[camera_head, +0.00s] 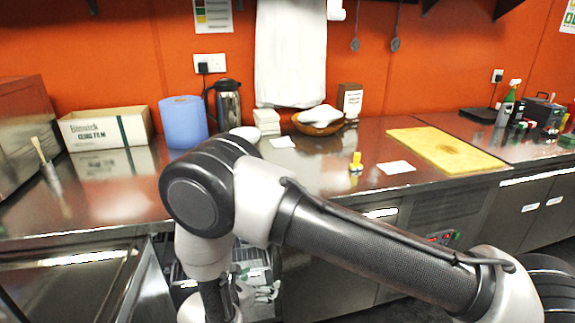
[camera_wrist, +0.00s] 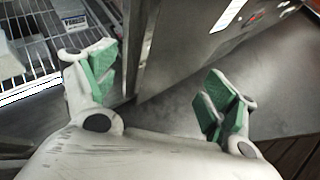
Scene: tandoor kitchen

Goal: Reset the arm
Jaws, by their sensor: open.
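My arm reaches across the front of the steel counter in the head view and bends downward at the elbow. In the wrist view my gripper (camera_wrist: 160,88) is open, with its green-padded fingers wide apart and nothing between them. It points down past the edge of an open cabinet door (camera_wrist: 153,45). In the head view the gripper is low in the picture, and my own arm partly hides it.
A wire rack (camera_wrist: 45,45) holding items is left of the gripper. The counter (camera_head: 345,165) carries a cling film box (camera_head: 105,128), a blue roll (camera_head: 184,122), a flask (camera_head: 228,105), a wooden bowl (camera_head: 318,126) and a yellow board (camera_head: 445,150). Dark floor (camera_wrist: 200,75) lies below.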

